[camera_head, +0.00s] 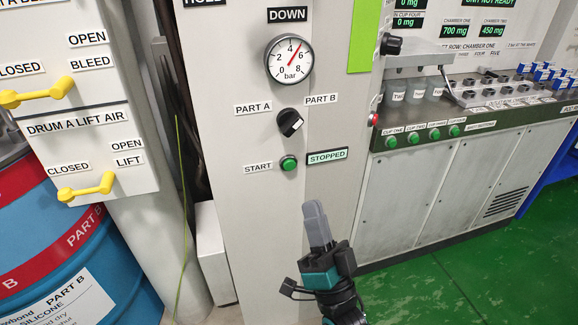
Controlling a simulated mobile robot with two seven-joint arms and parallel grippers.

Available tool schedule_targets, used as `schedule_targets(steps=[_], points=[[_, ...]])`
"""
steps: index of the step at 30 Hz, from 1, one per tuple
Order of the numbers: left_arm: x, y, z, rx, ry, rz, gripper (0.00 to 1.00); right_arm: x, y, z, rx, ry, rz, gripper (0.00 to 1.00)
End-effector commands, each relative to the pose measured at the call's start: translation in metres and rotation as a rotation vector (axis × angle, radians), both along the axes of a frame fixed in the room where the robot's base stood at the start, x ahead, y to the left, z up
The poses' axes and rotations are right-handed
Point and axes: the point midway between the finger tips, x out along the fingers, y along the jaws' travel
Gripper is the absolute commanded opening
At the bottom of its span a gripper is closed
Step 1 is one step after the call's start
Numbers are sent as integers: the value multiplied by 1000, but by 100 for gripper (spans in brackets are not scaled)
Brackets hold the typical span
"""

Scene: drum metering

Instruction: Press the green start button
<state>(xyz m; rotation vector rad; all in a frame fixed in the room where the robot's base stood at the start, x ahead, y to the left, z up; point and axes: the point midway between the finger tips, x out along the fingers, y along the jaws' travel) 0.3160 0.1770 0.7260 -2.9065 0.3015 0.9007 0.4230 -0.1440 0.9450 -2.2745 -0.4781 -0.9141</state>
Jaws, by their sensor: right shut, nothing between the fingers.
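The green start button (288,163) sits on the grey panel, just right of a "START" label. A display (327,156) to its right reads "STOPPED". My right gripper (315,212) comes up from the lower right, with its grey fingers closed together and nothing between them. In the picture its fingertips are below and slightly right of the button, apart from it. How far they are from the panel is hard to tell. My left gripper is not in view.
Above the button are a black selector knob (290,122) and a pressure gauge (289,59). Yellow valve handles (86,187) and a blue and red drum (75,255) are at left. A bench (470,120) with cups and green buttons stands at right. Green floor (480,260) is clear at lower right.

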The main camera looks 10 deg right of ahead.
Motion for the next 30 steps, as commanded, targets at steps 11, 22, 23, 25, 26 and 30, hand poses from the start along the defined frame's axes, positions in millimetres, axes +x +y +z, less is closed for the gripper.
schedule_targets(steps=[11,22,23,25,26,30], points=[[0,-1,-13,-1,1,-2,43,28,1,-2,-1,-3,0,0],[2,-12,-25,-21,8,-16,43,76,3,-3,1,-1,0,0],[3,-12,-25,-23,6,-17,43,78,3,-3,0,0,0,0],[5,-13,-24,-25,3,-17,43,83,3,-2,0,0,0,0],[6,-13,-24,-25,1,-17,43,84,3,-2,-1,0,-1,0],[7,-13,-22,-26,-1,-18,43,88,3,-1,-1,1,-1,0]])
